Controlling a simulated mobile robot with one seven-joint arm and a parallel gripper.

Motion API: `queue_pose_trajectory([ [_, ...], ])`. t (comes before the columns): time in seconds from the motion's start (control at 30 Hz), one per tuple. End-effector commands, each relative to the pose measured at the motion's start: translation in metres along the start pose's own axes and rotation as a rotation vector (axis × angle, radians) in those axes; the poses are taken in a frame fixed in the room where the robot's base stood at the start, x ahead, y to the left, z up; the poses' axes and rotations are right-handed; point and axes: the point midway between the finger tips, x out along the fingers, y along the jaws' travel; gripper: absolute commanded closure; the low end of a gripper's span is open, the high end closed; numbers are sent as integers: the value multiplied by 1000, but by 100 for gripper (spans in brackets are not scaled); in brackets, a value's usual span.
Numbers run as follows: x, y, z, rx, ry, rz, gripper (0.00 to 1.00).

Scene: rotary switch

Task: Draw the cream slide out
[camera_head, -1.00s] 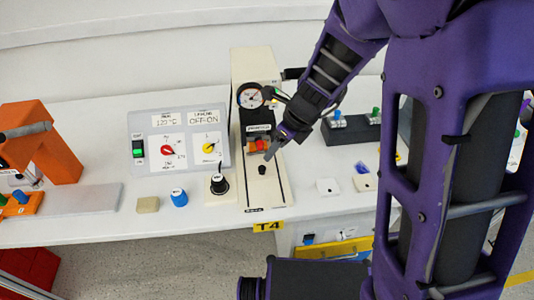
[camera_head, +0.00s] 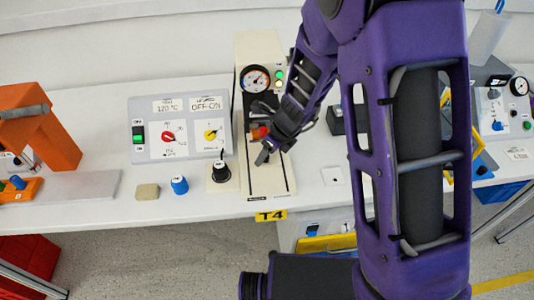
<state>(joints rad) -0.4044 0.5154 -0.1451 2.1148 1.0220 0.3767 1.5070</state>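The cream slide (camera_head: 267,182) is the long pale plate at the front of the tall cream machine (camera_head: 260,45), running toward the table's front edge between dark side rails. My gripper (camera_head: 263,158) is over the slide, reaching in from the upper right. The slide's small black knob is hidden at or behind my fingertips. I cannot tell whether they touch it or whether the fingers are open or shut. A red and orange part (camera_head: 258,133) sits on the machine just behind my gripper.
A black knob on a cream base (camera_head: 220,172) stands close to the left of the slide. A blue knob (camera_head: 180,185), a tan block (camera_head: 147,191) and a sloped control panel (camera_head: 180,128) are further left. A white plate (camera_head: 333,176) lies to the right.

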Motion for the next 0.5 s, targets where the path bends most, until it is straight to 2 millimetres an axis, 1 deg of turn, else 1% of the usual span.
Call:
queue_pose_trajectory([
  [0.03, 0, 0, 0, 0, 0, 0, 41],
  [0.17, 0, 0, 0, 0, 0, 0, 64],
  [0.2, 0, 0, 0, 0, 0, 0, 72],
  [0.27, 0, 0, 0, 0, 0, 1, 82],
  [0.3, 0, 0, 0, 0, 0, 1, 90],
  [0.37, 0, 0, 0, 0, 0, 0, 100],
  [0.5, 0, 0, 0, 0, 0, 1, 100],
])
